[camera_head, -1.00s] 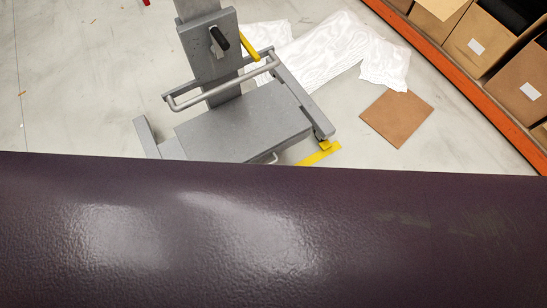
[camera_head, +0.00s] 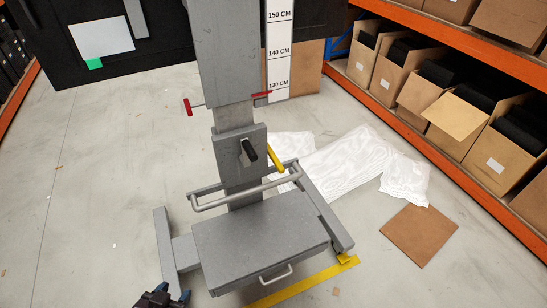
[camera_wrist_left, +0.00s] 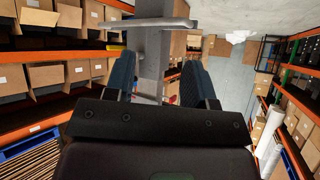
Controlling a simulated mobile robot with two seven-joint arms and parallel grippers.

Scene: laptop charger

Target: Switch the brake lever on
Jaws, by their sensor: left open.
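A grey wheeled machine stands ahead, with a tall column (camera_head: 222,60) and a flat grey box (camera_head: 260,240) on its base. Its levers are a black handle (camera_head: 249,151) on the column plate, a yellow lever (camera_head: 275,158) beside it, and red handles at left (camera_head: 188,107) and right (camera_head: 262,95) higher up. I cannot tell which is the brake lever. My left gripper (camera_head: 160,296) shows dark at the bottom edge, left of the box and apart from the levers. In the left wrist view its blue fingers (camera_wrist_left: 158,68) are spread and empty, with the grey column between them. My right gripper is out of view.
A grey bar handle (camera_head: 245,194) crosses in front of the column. White plastic sheets (camera_head: 345,160) and a brown cardboard sheet (camera_head: 419,234) lie on the floor at right. An orange shelf (camera_head: 430,145) with boxes borders the right. The left floor is mostly clear.

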